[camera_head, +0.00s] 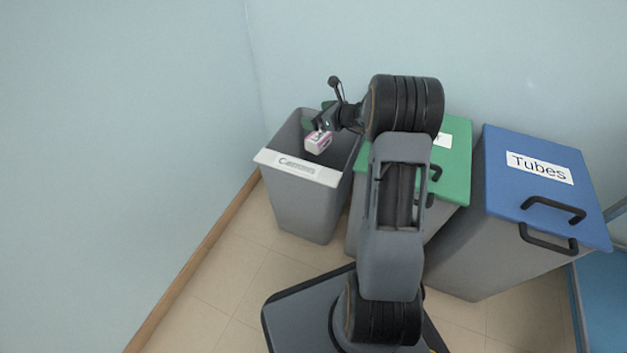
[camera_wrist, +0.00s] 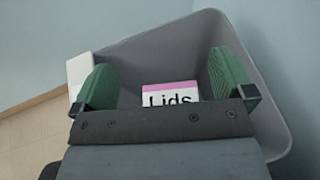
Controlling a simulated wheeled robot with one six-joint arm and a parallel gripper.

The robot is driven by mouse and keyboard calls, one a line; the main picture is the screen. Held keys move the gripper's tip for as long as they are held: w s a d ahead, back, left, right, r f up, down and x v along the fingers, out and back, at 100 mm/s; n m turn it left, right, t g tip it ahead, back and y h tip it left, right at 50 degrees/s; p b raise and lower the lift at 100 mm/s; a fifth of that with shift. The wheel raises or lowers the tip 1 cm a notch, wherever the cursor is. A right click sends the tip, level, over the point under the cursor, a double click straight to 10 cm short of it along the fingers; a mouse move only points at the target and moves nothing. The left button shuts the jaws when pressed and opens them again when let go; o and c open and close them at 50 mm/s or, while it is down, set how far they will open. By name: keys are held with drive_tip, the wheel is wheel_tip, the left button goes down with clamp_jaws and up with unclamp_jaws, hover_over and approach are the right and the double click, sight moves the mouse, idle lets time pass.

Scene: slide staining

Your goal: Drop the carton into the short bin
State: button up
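The short bin (camera_head: 300,205) is grey and lidless, with a white label on its front rim; its inner wall (camera_wrist: 190,40) fills much of the wrist view. The carton (camera_head: 318,142) is a small white and pink box at the bin's mouth, just below my gripper (camera_head: 319,120). In the wrist view the carton (camera_wrist: 170,94) reads "Lids" and is partly hidden by the gripper body. My gripper's green fingers (camera_wrist: 163,66) are spread wide, with gaps on both sides of the carton. I see nothing holding the carton, and cannot tell how far above the bin's floor it is.
A green-lidded bin (camera_head: 455,165) stands right of the short bin, partly behind my arm. A blue-lidded bin (camera_head: 530,185) labelled "Tubes" stands further right. Walls close in the left and back. Tiled floor (camera_head: 240,270) is clear in front of the short bin.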

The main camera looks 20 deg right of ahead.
drive_tip(key=p+v, duration=0.3)
drive_tip(key=v, duration=0.4)
drive_tip(key=shift+s, duration=0.25)
drive_tip(key=shift+d+r, duration=0.1)
idle(0.4)
drive_tip(key=s+a+r+n+g+p, duration=0.2)
drive_tip(key=s+a+r+n+p, duration=0.3)
drive_tip(key=r, duration=0.3)
drive_tip(key=s+a+r+n+g+p, duration=0.25)
drive_tip(key=a+r+n+p, duration=0.2)
drive_tip(key=r+p, duration=0.25)
drive_tip(key=s+a+r+n+g+p, duration=0.2)
drive_tip(key=s+a+r+n+p, duration=0.25)
drive_tip(key=r, duration=0.35)
drive_tip(key=s+a+r+n+g+h+p, duration=0.1)
drive_tip(key=s+r+n+h+p, duration=0.2)
drive_tip(key=s+r+n+p, duration=0.3)
drive_tip(key=s+a+r+n+h+p, duration=0.1)
drive_tip(key=s+r+n+h+p, duration=0.2)
drive_tip(key=s+r+n+p, duration=0.4)
wheel_tip(320, 180, up, 7)
drive_tip(key=n+p, duration=0.2)
drive_tip(key=p, duration=0.3)
drive_tip(key=shift+a+g+p, duration=0.25)
drive_tip(key=shift+g+p, duration=0.1)
drive_tip(key=shift+p, duration=0.05)
drive_tip(key=shift+s+d+r+n+h+p, duration=0.15)
drive_tip(key=shift+s+r+n+h+p, duration=0.2)
drive_tip(key=shift+s+n+h, duration=0.15)
